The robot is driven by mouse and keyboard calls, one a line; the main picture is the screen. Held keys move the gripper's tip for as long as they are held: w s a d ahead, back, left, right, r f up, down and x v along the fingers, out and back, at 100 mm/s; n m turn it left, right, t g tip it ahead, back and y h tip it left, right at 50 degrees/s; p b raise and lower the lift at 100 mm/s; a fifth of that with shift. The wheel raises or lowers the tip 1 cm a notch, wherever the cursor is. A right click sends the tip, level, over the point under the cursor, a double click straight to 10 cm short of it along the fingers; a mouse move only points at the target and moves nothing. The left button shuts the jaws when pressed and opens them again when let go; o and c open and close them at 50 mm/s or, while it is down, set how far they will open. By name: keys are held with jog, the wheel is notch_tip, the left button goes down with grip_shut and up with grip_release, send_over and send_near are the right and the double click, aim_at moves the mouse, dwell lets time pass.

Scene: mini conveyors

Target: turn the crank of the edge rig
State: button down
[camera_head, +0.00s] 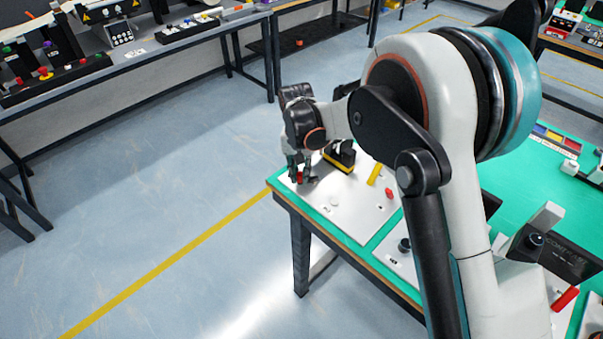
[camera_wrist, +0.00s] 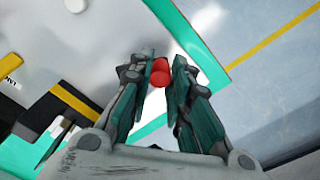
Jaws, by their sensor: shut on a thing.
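My gripper (camera_head: 300,178) reaches down at the near-left corner of the green-topped table, over a white plate (camera_head: 345,218). In the wrist view its two fingers (camera_wrist: 160,78) are closed around a red knob (camera_wrist: 161,66), one on each side. The red knob also shows between the fingertips in the head view (camera_head: 300,176). It looks like the crank's handle; the crank arm and its pivot are hidden by the fingers. The white plate also fills the upper left of the wrist view (camera_wrist: 110,50).
A yellow bar (camera_head: 374,174) and another red knob (camera_head: 389,193) are farther right on the plate. The table edge lies just beside my gripper, with open floor (camera_head: 190,180) beyond.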

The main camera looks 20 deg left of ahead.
jog(key=shift+w+a+m, duration=0.2)
jog(key=shift+w+m, duration=0.1)
jog(key=shift+m, duration=0.6)
jog(key=c, duration=1.5)
grip_release()
jog(key=shift+o, duration=0.2)
notch_tip(320, 180, up, 12)
jog(key=shift+a, duration=0.2)
